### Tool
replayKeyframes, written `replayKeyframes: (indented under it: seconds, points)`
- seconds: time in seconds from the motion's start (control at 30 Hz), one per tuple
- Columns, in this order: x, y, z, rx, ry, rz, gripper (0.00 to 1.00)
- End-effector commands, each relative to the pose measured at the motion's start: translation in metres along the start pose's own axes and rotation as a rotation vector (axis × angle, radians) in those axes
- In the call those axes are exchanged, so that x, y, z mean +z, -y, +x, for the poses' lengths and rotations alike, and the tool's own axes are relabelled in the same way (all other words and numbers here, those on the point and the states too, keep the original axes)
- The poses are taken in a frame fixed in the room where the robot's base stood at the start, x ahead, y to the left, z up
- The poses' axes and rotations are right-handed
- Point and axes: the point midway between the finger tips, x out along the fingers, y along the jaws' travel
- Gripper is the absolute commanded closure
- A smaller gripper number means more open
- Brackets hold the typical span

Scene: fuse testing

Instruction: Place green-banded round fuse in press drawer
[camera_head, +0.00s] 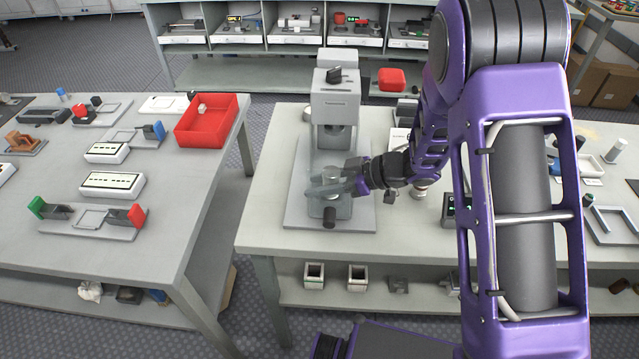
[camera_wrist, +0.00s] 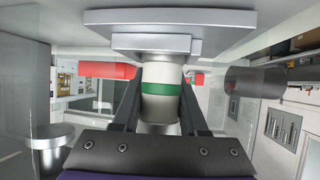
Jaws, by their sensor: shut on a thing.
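The grey press (camera_head: 336,105) stands on the table with a dark knob on top. Its drawer (camera_head: 332,207), with a dark handle at the front, sits low on the press's base plate. My gripper (camera_head: 328,184) reaches in from the right, just above the drawer and in front of the press column. In the wrist view, my gripper (camera_wrist: 160,80) is shut on the green-banded round fuse (camera_wrist: 161,76), a white cylinder with a green band and metal ends. The fuse lies between the two dark fingers, close to a grey stepped plate (camera_wrist: 170,19). In the head view, my fingers hide the fuse.
A red bin (camera_head: 207,120) and several fixtures stand on the left table, across a gap. A red box (camera_head: 392,79) is behind the press. A small dark device (camera_head: 450,208) stands right of the press. Clear tabletop lies in front of the base plate (camera_head: 296,215).

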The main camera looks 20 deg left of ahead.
Motion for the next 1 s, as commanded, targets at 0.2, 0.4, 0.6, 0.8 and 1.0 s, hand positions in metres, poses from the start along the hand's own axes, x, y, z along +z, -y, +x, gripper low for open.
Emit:
replayKeyframes:
  seconds: [0.2, 0.4, 0.6, 0.8, 1.0]
  points:
    - [0.003, 0.0, 0.002, 0.0, 0.0, 0.001, 0.45]
    - [0.003, 0.0, 0.001, 0.0, 0.0, 0.001, 0.45]
    - [-0.001, -0.001, -0.012, 0.003, 0.0, 0.001, 0.45]
    - [-0.001, -0.001, -0.047, 0.004, 0.0, 0.001, 0.45]
    - [-0.001, -0.001, -0.07, 0.001, 0.001, 0.001, 0.45]
